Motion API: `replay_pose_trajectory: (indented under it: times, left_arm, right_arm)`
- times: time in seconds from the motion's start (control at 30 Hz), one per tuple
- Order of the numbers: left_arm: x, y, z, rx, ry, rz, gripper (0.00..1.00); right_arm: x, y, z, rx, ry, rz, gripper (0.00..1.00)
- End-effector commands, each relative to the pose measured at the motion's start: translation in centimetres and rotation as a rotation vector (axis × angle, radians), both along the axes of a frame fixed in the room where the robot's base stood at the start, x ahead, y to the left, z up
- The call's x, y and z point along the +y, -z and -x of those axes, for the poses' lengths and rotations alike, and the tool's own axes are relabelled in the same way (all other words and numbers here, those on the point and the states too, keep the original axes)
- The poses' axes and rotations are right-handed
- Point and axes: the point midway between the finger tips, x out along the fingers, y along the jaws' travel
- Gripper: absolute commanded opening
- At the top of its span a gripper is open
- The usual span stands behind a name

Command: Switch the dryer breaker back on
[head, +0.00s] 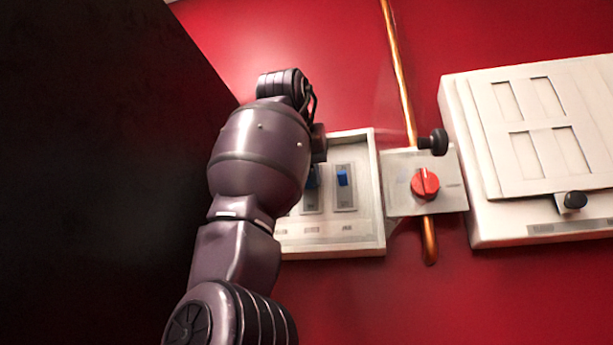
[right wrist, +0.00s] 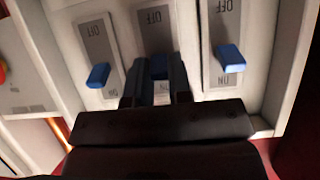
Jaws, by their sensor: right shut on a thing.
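The breaker box (head: 378,190) is an open pale tray on the red wall, partly hidden by my right arm in the head view. The right wrist view, turned upside down, shows three breakers with blue levers. My right gripper (right wrist: 159,78) is shut on the middle lever (right wrist: 158,66), one finger on each side. This lever sits near its ON end, about level with the left lever (right wrist: 98,75) and the right lever (right wrist: 230,57). The name labels under the breakers are too small to read, so I cannot tell which is the dryer's. My left gripper is out of view.
Right of the box are a plate with a red knob (head: 425,184), a black knob (head: 434,142) and a copper pipe (head: 399,70). A white cabinet (head: 465,165) stands farther right. A large dark surface (head: 90,170) fills the left side.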

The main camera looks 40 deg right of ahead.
Motion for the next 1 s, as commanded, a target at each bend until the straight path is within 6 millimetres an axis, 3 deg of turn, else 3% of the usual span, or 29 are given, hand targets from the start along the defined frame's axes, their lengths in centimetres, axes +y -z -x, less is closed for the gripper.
replay_pose_trajectory:
  times: [0.57, 0.6, 0.73, 1.0]
  left_arm:
    - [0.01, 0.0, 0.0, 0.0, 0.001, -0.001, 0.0]
    - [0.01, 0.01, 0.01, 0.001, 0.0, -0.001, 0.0]
    - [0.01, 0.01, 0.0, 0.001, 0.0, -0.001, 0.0]
    - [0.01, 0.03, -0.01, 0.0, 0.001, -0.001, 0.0]
  right_arm:
    - [-0.08, -0.28, 0.03, 0.016, 0.0, -0.022, 0.0]
    - [-0.08, -0.29, 0.02, 0.016, 0.0, -0.021, 0.22]
    - [-0.07, -0.24, 0.0, 0.018, 0.0, -0.023, 0.42]
    - [-0.03, -0.19, -0.01, 0.019, -0.001, -0.023, 0.45]
